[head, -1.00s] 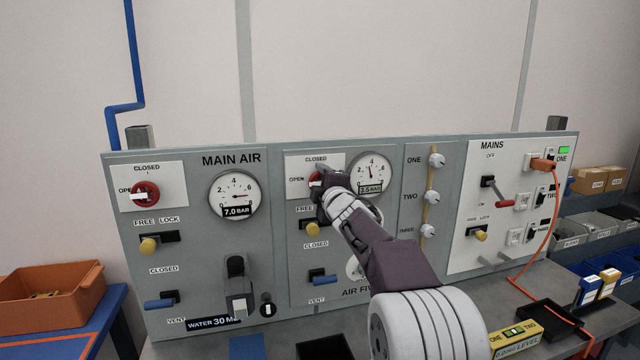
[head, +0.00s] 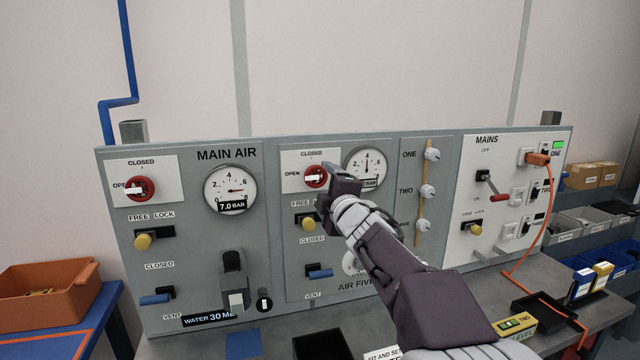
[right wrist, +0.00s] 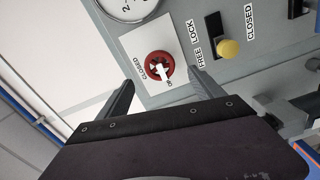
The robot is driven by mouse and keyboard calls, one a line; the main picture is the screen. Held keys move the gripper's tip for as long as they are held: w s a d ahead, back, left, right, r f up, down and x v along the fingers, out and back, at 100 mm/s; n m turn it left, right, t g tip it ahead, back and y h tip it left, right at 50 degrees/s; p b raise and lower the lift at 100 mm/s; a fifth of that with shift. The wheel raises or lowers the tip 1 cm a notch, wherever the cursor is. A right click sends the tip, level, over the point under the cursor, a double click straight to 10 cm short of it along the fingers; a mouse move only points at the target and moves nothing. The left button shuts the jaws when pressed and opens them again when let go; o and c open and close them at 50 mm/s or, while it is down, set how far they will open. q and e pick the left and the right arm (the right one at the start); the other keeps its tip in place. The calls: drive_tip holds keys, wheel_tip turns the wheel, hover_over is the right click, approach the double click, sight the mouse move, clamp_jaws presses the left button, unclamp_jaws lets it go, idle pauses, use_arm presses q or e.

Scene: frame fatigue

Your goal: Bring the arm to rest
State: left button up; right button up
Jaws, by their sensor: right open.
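My right gripper (head: 328,190) is open and empty in front of the second panel, a little off the red rotary knob (head: 315,177). In the right wrist view the red knob (right wrist: 160,66) with its white handle shows beyond and between the two open fingers (right wrist: 162,90), apart from them. My right arm (head: 400,275) reaches up from the lower right and hides part of the second panel's gauge (head: 366,164) and its lower fittings. My left gripper is not in view.
The MAIN AIR panel (head: 192,310) at left has another red knob (head: 140,188) and a gauge (head: 230,189). The MAINS panel (head: 488,240) has an orange plug and cable (head: 546,215). An orange bin (head: 45,300) stands at left. Trays and a yellow level (head: 515,325) lie on the bench.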

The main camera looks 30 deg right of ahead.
drive_tip(key=shift+s, duration=0.2)
idle(0.3)
